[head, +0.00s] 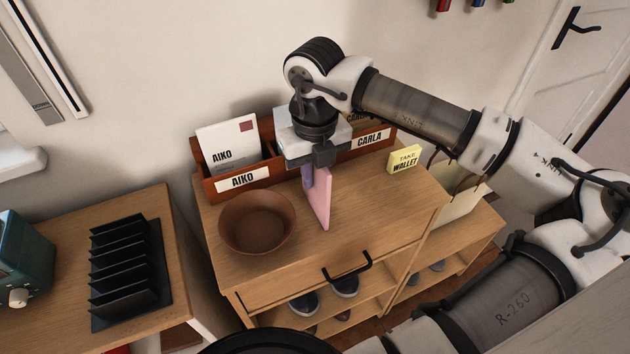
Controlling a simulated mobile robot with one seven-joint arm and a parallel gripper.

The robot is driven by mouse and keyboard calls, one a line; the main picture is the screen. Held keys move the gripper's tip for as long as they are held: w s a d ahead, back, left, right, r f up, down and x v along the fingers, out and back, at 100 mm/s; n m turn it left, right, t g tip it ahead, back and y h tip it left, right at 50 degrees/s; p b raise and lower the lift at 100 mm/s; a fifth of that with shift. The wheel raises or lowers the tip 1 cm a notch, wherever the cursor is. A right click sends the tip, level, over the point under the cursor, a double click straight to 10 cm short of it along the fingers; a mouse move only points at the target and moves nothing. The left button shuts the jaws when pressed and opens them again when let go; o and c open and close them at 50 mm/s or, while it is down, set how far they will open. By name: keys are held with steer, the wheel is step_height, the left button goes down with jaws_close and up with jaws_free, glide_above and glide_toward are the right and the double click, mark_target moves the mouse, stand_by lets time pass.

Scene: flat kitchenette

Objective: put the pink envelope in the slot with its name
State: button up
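The pink envelope (321,203) stands upright, seen nearly edge-on, above the cabinet top. My gripper (313,172) points down and appears shut on its upper edge. No name on the envelope shows from this side. Behind it is a reddish-brown wooden letter holder (205,190) with name labels. The left label (243,179) reads AIKO, and the right label (371,139) reads CARLA. The middle of the holder is hidden behind my gripper and wrist. A white envelope (228,144) marked AIKO stands in the left slot. A brownish envelope (357,121), partly hidden, stands in the right slot.
A brown bowl (257,222) sits left of the pink envelope. A yellow note (404,159) reading TAKE WALLET stands at the right. A black rack (125,262) and teal appliance (22,260) are on the left table. The cabinet's front right top is clear.

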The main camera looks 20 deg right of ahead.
jaws_close()
step_height(320, 180, up, 20)
steer(key=p, duration=0.9)
